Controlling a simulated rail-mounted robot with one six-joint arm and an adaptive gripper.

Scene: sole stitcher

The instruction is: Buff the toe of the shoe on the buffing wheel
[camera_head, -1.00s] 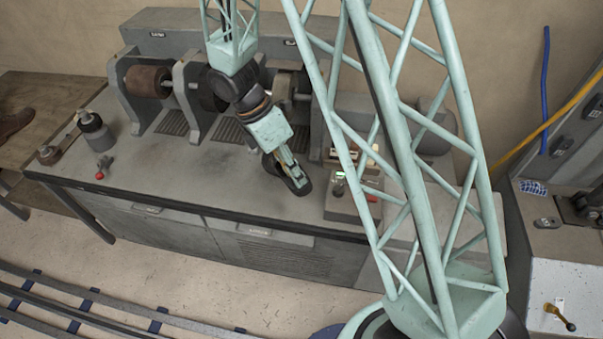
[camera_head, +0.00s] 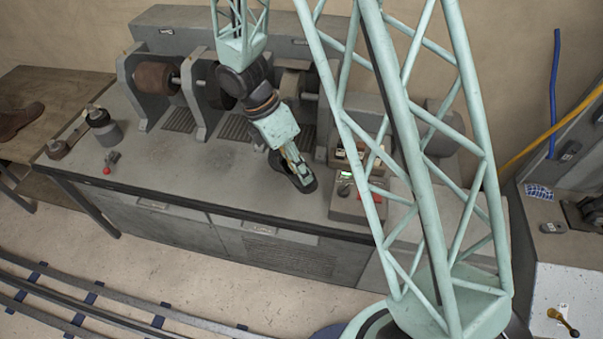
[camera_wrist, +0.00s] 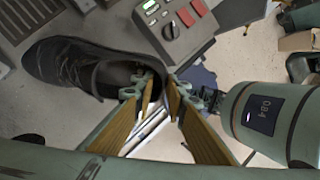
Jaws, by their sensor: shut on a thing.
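A dark shoe (camera_wrist: 75,65) hangs from my gripper (camera_wrist: 166,88), its toe pointing left in the wrist view. The wood-coloured fingers are shut on the heel end of the shoe's collar. In the head view my gripper (camera_head: 292,160) holds the shoe (camera_head: 277,162) over the front of the bench, left of the control box. Part of the shoe is hidden behind the gripper there. The wheel machine stands behind, with a brown wheel (camera_head: 155,78) at left, a dark wheel (camera_head: 222,92) partly behind my arm, and another wheel (camera_head: 290,84) to the right.
The control box (camera_head: 352,207) with a red button sits right of the shoe and also shows in the wrist view (camera_wrist: 178,28). A dark can (camera_head: 103,128) and a red-knobbed lever (camera_head: 110,160) stand at the bench's left. A brown shoe (camera_head: 18,120) lies on the left table.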

